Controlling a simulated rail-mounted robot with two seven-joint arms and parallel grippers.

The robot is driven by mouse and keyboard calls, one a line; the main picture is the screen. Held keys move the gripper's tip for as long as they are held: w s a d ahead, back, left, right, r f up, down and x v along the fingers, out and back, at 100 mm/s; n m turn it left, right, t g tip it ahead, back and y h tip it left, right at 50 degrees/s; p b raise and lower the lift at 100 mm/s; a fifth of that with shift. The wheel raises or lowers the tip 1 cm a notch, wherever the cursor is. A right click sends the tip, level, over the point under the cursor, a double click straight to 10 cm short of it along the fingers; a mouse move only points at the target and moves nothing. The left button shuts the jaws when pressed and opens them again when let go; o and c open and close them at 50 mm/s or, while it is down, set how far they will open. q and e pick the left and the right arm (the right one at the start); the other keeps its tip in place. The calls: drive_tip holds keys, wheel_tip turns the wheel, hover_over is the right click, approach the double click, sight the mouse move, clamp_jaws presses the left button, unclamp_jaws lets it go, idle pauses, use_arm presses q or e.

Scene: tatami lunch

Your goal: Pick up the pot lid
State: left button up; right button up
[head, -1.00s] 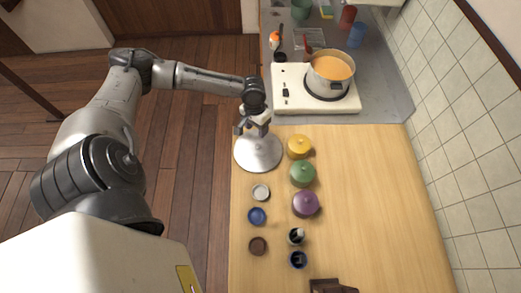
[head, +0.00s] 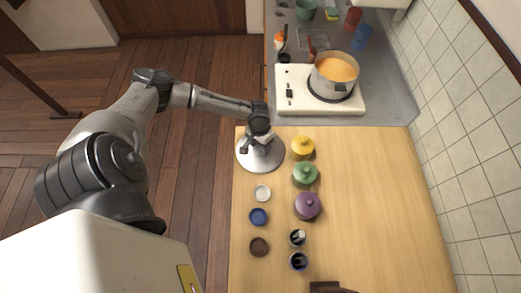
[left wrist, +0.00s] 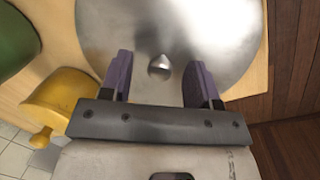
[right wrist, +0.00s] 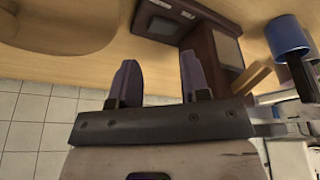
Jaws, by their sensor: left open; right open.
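The pot lid (head: 268,161) is a round silver metal disc lying on the wooden counter near its left edge. In the left wrist view the lid (left wrist: 205,30) fills the top, with its small round knob (left wrist: 160,67) at the middle. My left gripper (head: 259,142) is over the lid. In the left wrist view its purple fingers (left wrist: 160,75) are open, one on each side of the knob and apart from it. My right gripper (right wrist: 160,80) is open and empty in the right wrist view, near a dark brown box (right wrist: 215,45).
Yellow (head: 303,147), green (head: 305,174) and purple (head: 307,206) lidded pots stand right of the lid. Several small cups and dishes, including a blue one (head: 258,217), stand in front. A pot of orange soup (head: 334,74) sits on the white stove (head: 290,102) behind. The counter's right side is clear.

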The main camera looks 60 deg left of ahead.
use_arm(q)
drive_tip(key=shift+c, duration=0.3)
clamp_jaws()
idle(0.3)
drive_tip(key=shift+r, duration=0.1)
